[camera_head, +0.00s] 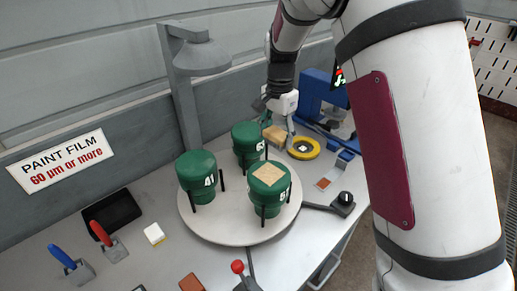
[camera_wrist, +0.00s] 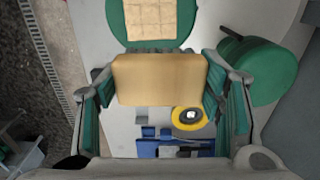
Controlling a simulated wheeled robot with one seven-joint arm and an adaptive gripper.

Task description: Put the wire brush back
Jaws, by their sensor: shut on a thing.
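The wire brush shows in the wrist view as a tan wooden block (camera_wrist: 160,80) with a strip of grey bristles along its upper edge. My gripper (camera_wrist: 161,88) is shut on it, one finger at each end. In the head view the tan block (camera_head: 274,134) hangs below my gripper (camera_head: 264,108), between the green cylinders and the yellow tape roll (camera_head: 303,148). I cannot tell its exact height above the table. Most of the bristles are hidden.
Green cylinders marked 41 (camera_head: 197,178) and 51 (camera_head: 268,200), and a third (camera_head: 246,138), stand on a round turntable (camera_head: 232,232). The front one has a tan patch (camera_head: 268,174) on top. A lamp post (camera_head: 184,95) rises behind. A blue device (camera_head: 322,92) stands back right.

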